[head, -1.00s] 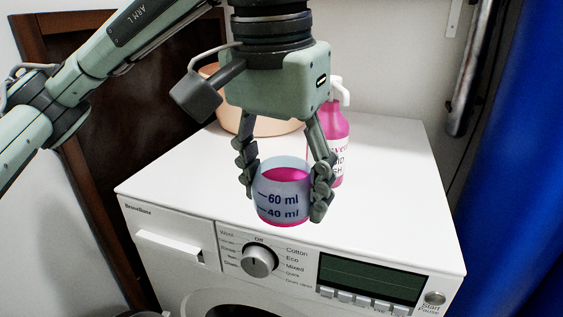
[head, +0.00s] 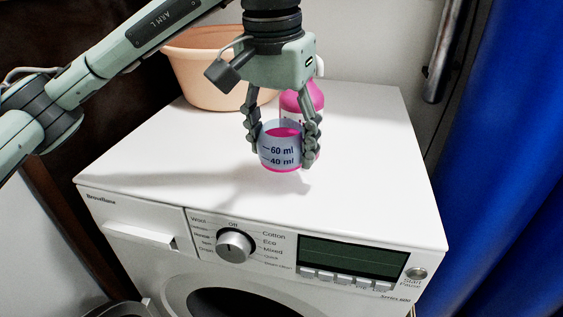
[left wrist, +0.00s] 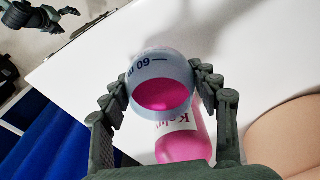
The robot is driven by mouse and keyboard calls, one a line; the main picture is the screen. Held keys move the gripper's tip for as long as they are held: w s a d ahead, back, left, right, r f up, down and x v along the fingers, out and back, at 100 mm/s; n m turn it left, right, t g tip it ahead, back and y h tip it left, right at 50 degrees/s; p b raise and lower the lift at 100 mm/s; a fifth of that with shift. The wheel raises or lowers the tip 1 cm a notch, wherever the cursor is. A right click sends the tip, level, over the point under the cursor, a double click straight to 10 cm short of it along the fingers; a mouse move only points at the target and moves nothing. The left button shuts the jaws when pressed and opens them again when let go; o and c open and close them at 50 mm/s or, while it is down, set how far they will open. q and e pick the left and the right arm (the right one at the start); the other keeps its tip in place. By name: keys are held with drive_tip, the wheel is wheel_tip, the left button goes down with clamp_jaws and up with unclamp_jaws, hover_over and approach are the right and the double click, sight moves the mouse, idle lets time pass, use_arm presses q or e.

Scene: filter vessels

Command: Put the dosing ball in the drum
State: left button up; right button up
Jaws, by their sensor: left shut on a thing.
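The dosing ball (head: 281,151) is a clear bluish cup with ml marks and pink liquid inside. My left gripper (head: 283,140) is shut on it, with a finger on each side, and holds it above the white top of the washing machine (head: 160,165). The left wrist view shows the ball (left wrist: 160,80) between the fingers, with the pink liquid in it. The drum (head: 240,303) shows only as the upper part of a dark round opening at the bottom of the head view. My right gripper (left wrist: 45,15) shows partly at the top left of the left wrist view.
A pink detergent bottle (head: 303,98) stands on the machine behind the ball, partly hidden by my gripper. A peach basin (head: 200,75) stands at the back left. A blue curtain (head: 515,150) hangs on the right. The front of the machine top is clear.

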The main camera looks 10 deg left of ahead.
sight(282, 167)
use_arm(q)
drive_tip(key=shift+f, duration=0.35)
wheel_tip(282, 167, down, 2)
drive_tip(key=shift+f, duration=0.6)
use_arm(e)
drive_tip(key=shift+w+a+f, duration=0.1)
drive_tip(key=shift+a+f, duration=0.05)
drive_tip(key=shift+f, duration=0.4)
use_arm(q)
drive_tip(key=shift+f, duration=0.1)
drive_tip(key=shift+f, duration=0.1)
drive_tip(key=o, duration=0.8)
drive_tip(key=shift+o, duration=1.2)
use_arm(e)
drive_tip(key=shift+w+d+r, duration=0.15)
drive_tip(key=shift+d+r, duration=0.05)
drive_tip(key=shift+r, duration=0.55)
